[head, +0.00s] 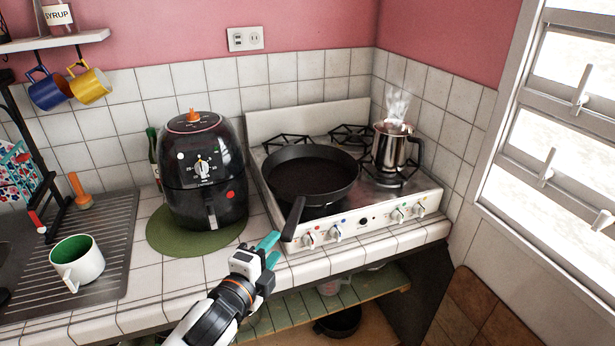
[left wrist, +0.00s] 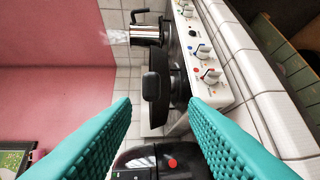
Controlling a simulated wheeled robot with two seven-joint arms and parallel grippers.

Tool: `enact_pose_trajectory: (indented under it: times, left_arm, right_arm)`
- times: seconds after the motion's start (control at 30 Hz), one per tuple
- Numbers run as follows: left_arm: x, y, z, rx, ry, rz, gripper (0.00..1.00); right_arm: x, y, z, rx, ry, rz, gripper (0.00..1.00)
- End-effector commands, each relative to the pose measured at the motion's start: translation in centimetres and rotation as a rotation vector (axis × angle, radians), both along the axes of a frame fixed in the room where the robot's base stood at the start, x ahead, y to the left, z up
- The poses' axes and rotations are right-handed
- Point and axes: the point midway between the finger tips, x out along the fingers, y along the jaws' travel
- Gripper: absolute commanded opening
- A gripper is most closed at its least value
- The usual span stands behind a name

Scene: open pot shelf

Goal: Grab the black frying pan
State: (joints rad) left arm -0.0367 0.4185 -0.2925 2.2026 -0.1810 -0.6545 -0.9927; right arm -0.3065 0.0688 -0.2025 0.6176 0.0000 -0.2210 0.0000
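The black frying pan (head: 312,175) sits on the front left burner of the white stove (head: 423,204), its handle (head: 293,220) pointing toward the front edge. My left gripper (head: 268,251) is just in front of and below the handle end, with teal fingers apart and nothing between them. In the left wrist view the open fingers (left wrist: 160,115) frame the pan handle (left wrist: 152,86), which lies ahead and apart from them. Another dark pan (head: 338,322) stands on the shelf under the counter. My right gripper does not show.
A steaming metal pot (head: 395,147) stands on the stove's right side. A black air fryer (head: 203,170) on a green mat (head: 165,238) stands left of the stove. A white mug (head: 78,262) is on the drainer. The counter edge (head: 325,266) runs beneath the handle.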

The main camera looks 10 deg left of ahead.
Motion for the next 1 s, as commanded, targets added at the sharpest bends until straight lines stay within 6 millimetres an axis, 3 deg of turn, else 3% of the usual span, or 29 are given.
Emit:
enact_pose_trajectory:
  times: [0.1, 0.37, 0.63, 1.0]
  left_arm:
    - [1.9, -0.3, 0.0, -0.003, 0.000, 0.000, 0.40]
    - [3.9, -0.6, 0.0, -0.004, 0.001, -0.001, 0.40]
    - [7.6, -1.0, 0.0, -0.004, 0.002, -0.001, 0.40]
    - [8.3, -1.2, -0.3, -0.003, 0.001, -0.002, 0.37]
  right_arm:
    - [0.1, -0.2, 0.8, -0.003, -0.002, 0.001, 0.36]
    - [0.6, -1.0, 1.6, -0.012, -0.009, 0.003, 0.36]
    - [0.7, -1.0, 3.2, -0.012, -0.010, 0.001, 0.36]
    - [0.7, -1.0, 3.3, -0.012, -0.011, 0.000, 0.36]
